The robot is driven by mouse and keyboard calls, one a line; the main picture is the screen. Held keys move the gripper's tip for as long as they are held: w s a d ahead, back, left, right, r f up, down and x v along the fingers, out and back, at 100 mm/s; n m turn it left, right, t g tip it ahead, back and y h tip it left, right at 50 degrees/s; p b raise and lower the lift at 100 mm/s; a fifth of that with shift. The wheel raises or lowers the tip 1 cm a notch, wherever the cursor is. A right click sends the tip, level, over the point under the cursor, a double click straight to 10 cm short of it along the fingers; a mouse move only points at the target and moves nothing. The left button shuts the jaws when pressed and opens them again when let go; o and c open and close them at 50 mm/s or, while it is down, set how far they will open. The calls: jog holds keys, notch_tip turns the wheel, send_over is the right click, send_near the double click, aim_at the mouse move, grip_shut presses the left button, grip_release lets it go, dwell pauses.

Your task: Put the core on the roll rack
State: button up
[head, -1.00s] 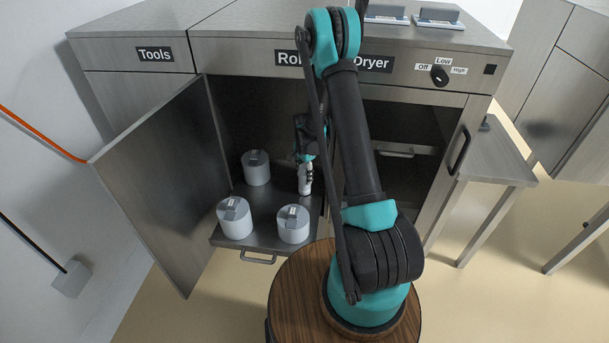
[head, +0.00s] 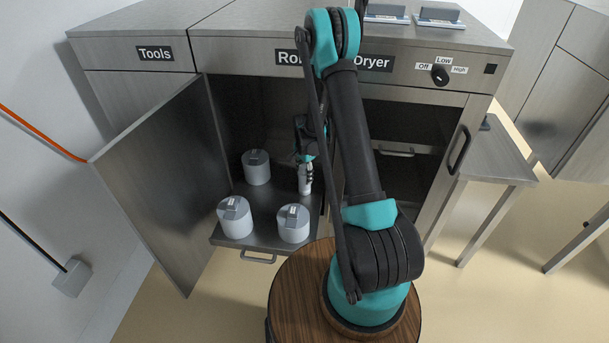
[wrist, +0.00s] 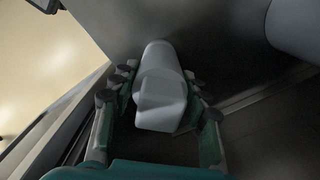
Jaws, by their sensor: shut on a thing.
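The core is a narrow pale cylinder (head: 305,180) standing at the back right of the pulled-out rack shelf (head: 246,188), inside the open left bay of the cabinet. In the wrist view the core (wrist: 160,85) sits between my two fingers. My gripper (head: 304,164) is shut on its upper part; in the wrist view the fingers (wrist: 157,76) touch it from both sides. The core looks upright and at shelf level, but I cannot tell whether its base touches the shelf. My arm partly covers the bay's right side.
The open cabinet door (head: 160,180) stands to the left. The right bay (head: 405,145) is dark, with a handled door (head: 455,165) beside it.

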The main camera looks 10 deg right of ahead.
aim_at(305, 166)
jog(key=o, duration=1.3)
jog(key=c, duration=0.3)
jog(key=shift+c, duration=0.2)
jog(key=shift+r, duration=3.5)
